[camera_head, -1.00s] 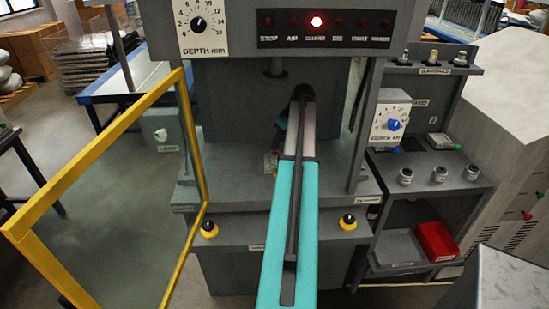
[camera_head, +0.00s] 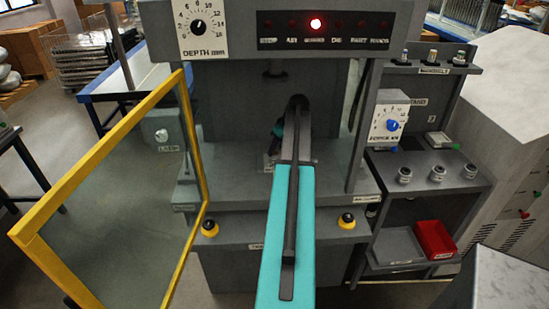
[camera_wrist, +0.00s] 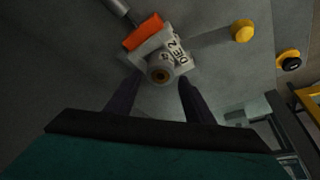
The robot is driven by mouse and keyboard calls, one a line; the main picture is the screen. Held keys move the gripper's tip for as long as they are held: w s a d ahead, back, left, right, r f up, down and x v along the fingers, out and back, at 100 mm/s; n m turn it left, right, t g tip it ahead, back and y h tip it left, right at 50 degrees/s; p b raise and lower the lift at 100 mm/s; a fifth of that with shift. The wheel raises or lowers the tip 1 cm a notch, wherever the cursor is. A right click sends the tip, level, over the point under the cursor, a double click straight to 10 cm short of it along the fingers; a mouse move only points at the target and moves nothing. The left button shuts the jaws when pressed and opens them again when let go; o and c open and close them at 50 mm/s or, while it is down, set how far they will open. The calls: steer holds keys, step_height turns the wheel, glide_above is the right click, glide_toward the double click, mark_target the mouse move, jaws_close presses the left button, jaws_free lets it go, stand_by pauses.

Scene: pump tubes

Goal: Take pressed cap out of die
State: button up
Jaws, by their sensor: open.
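In the wrist view, a small light block (camera_wrist: 170,50) marked "DIE 2", with an orange piece on one side, sits on the grey press bed. In the head view my arm reaches into the press and hides most of the die (camera_head: 270,161). Whether the fingers are level with the cap is unclear.
The yellow-framed guard door (camera_head: 97,160) stands open at the left. The press ram (camera_head: 275,70) hangs above my arm. Two black-and-yellow buttons, one of them (camera_head: 347,221), are on the front. A side shelf with a red bin (camera_head: 435,240) stands at the right.

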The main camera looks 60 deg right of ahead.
mark_target(275, 157)
steer(key=shift+p+x, duration=1.15)
steer(key=shift+x, duration=1.15)
steer(key=c, duration=1)
